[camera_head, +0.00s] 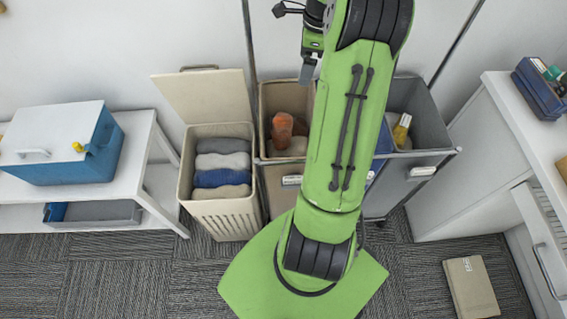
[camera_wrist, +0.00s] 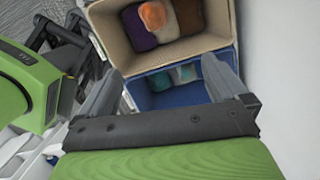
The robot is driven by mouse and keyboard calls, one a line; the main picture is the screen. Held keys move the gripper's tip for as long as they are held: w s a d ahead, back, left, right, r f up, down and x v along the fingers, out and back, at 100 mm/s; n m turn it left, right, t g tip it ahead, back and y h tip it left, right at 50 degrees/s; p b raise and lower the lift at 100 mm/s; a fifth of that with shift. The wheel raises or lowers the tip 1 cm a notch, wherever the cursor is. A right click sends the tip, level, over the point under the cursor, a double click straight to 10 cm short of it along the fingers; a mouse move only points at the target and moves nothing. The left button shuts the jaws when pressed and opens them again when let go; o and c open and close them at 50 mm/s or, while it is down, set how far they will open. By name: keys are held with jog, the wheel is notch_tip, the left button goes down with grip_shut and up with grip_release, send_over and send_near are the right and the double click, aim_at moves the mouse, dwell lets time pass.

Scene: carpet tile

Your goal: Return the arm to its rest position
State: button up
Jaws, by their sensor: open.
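My green arm (camera_head: 337,140) rises through the middle of the head view, bent at the top. My gripper (camera_head: 307,72) is at the upper centre, near the back wall and above the sorting bins. In the wrist view my gripper (camera_wrist: 165,85) has its two grey fingers spread apart with nothing between them. Beyond the fingers are a beige bin (camera_wrist: 118,52) holding purple, brown and orange items, and a blue bin (camera_wrist: 137,92) with a few light and teal items. The arm hides part of the bins in the head view.
A beige hamper (camera_head: 227,215) with folded cloths stands open at left of the bins. A blue box (camera_head: 75,160) sits on a white bench (camera_head: 125,185). A grey bin (camera_head: 415,105) and a white cabinet (camera_head: 470,165) are at right.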

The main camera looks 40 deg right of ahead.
jog(key=shift+s+d+r+p, duration=0.1)
jog(key=shift+s+r+p, duration=0.05)
jog(key=shift+r, duration=0.85)
jog(key=shift+s+d+r+p, duration=0.1)
jog(key=shift+r+p, duration=0.05)
jog(key=shift+r, duration=0.8)
